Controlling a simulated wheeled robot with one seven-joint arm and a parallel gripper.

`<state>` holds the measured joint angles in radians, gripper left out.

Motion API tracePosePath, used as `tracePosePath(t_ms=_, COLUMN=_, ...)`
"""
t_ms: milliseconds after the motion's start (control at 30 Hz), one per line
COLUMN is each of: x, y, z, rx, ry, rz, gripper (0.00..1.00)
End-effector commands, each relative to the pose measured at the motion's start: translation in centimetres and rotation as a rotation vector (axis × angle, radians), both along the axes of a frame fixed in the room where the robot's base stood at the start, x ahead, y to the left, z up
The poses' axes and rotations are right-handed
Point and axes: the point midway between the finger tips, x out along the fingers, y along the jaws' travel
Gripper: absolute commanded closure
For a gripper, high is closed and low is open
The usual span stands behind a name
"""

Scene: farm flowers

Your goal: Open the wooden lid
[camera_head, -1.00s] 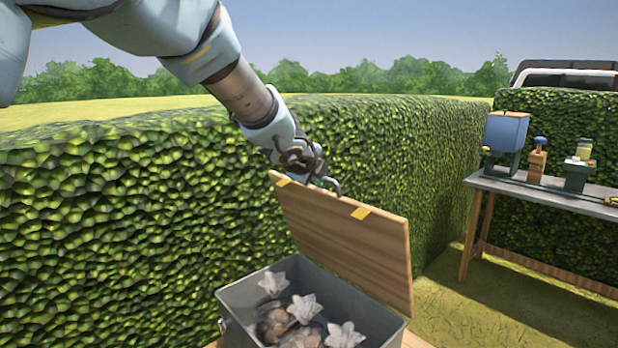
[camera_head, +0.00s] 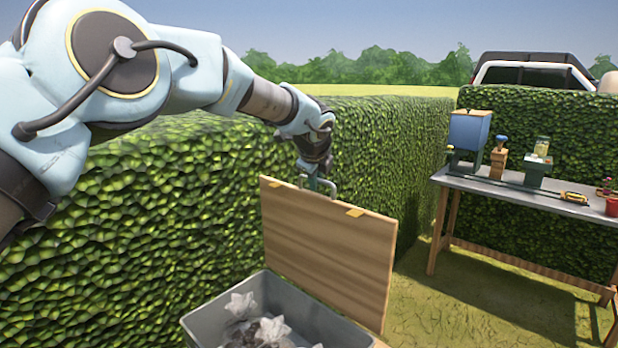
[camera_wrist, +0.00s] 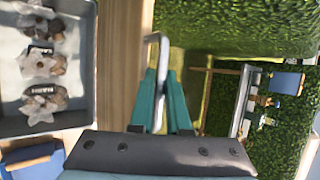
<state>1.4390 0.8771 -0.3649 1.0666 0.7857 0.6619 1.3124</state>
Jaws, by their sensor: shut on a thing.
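The wooden lid (camera_head: 330,250) stands raised, close to upright, at the back edge of the grey box (camera_head: 330,325). A metal handle (camera_head: 322,184) sits at the lid's top edge, between two yellow tabs. My gripper (camera_head: 316,176) is shut on this handle. In the wrist view my teal fingers (camera_wrist: 160,100) close around the handle bar (camera_wrist: 158,55), with the lid's wood (camera_wrist: 118,70) beside them. The box is open, and several pale, star-shaped wrapped items (camera_head: 240,305) lie inside; they also show in the wrist view (camera_wrist: 40,65).
A tall hedge (camera_head: 150,220) runs behind and left of the box and lid. A grey table (camera_head: 530,195) stands at the right with a blue container (camera_head: 468,130), small tools and a red pot (camera_head: 612,206). Grass (camera_head: 460,300) lies open between box and table.

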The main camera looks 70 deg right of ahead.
Motion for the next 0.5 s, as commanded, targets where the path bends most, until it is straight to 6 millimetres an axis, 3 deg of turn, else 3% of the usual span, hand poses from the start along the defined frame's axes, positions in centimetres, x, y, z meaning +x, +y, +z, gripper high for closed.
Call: tracePosePath(t_ms=500, x=-0.34, y=-0.71, z=-0.39, rx=0.033, ry=-0.011, rz=0.001, gripper=1.0)
